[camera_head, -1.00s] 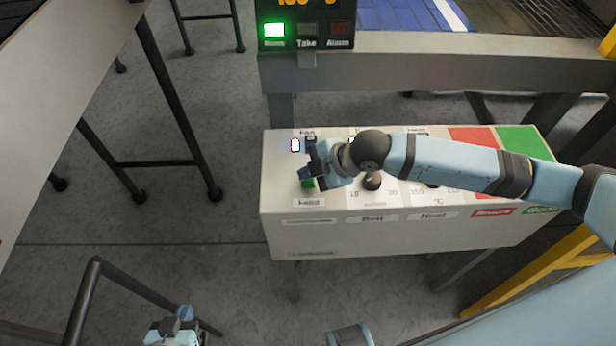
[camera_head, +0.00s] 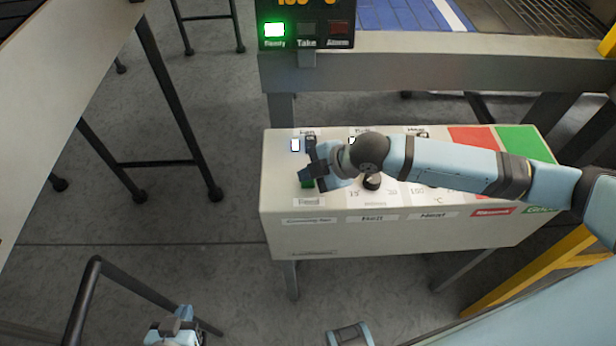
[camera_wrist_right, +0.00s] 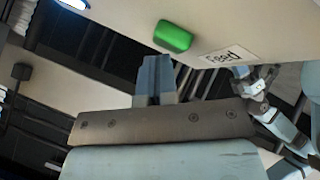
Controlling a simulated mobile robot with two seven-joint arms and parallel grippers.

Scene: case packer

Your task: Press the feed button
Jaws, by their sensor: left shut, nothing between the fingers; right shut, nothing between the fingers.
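The green feed button (camera_head: 307,182) is on the left part of the control box's top, just above its "Feed" label (camera_head: 307,202). My right gripper (camera_head: 311,172) is over it and hides part of it in the head view. In the right wrist view the green button (camera_wrist_right: 172,36) shows whole, and the shut, empty fingertips of my right gripper (camera_wrist_right: 156,60) are close to it with a gap visible in the picture. My left gripper (camera_head: 176,328) is low at the bottom left of the head view, away from the box, shut and empty.
The pale control box (camera_head: 400,233) also carries a lit white indicator (camera_head: 295,145), a black knob (camera_head: 372,182) and red and green panels. Behind it a display (camera_head: 305,30) shows a lit green "Ready" lamp (camera_head: 274,30). Open floor lies left of the box.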

